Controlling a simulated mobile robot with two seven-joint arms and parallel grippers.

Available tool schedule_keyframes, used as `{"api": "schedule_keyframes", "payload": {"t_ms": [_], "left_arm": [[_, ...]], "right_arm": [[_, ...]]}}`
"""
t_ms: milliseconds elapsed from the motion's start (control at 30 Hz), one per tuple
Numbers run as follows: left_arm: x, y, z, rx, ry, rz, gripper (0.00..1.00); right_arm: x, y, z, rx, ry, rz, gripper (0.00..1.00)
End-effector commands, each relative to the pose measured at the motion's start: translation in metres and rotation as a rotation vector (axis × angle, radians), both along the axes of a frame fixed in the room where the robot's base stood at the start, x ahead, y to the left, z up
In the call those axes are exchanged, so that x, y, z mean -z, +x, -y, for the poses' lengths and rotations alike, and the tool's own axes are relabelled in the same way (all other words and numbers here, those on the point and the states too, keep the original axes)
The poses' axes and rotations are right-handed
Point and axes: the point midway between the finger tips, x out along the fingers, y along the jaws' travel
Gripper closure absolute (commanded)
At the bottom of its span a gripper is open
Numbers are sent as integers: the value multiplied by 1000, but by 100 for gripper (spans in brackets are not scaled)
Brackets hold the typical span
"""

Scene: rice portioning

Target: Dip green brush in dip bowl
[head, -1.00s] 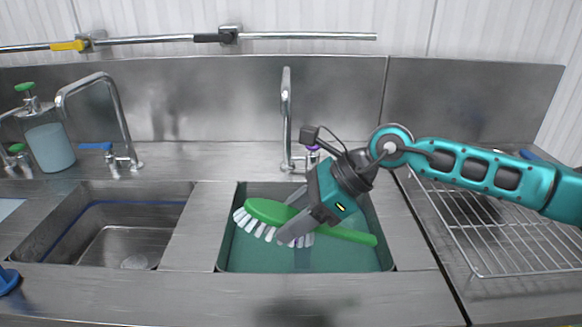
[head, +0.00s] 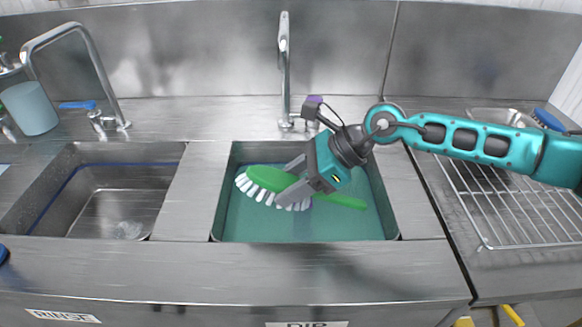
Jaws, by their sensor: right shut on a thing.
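The green brush (head: 270,179) has a green back and handle and white bristles. It is over or in the right-hand basin, the dip bowl (head: 226,226), which has a teal inside and stands above a label reading DIP. The brush head points left with bristles down, and its handle extends right. My right gripper (head: 293,185) is shut on the brush near where head meets handle, and its fingers hide part of it. I cannot tell whether the bristles touch the liquid or bottom. My left gripper is not in view.
A steel rinse sink (head: 120,200) lies left, above a RINSE label. A tall faucet (head: 284,70) stands behind the dip bowl, and another faucet (head: 90,60) behind the sink. A wire drying rack (head: 500,215) lies right. A bluish soap bottle (head: 30,108) stands at the far left.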

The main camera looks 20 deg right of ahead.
Motion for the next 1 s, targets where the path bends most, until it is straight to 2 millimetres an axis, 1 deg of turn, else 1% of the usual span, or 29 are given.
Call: {"api": "schedule_keyframes", "payload": {"t_ms": [33, 467, 500, 1000], "left_arm": [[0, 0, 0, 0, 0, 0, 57], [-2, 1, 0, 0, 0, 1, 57], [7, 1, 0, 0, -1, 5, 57], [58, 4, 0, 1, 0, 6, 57]], "right_arm": [[7, 0, 0, 1, 1, -3, 90], [58, -1, -1, 0, 1, -3, 90], [69, 0, -1, 0, 1, -1, 90], [128, 0, 0, 0, 1, 0, 90]]}}
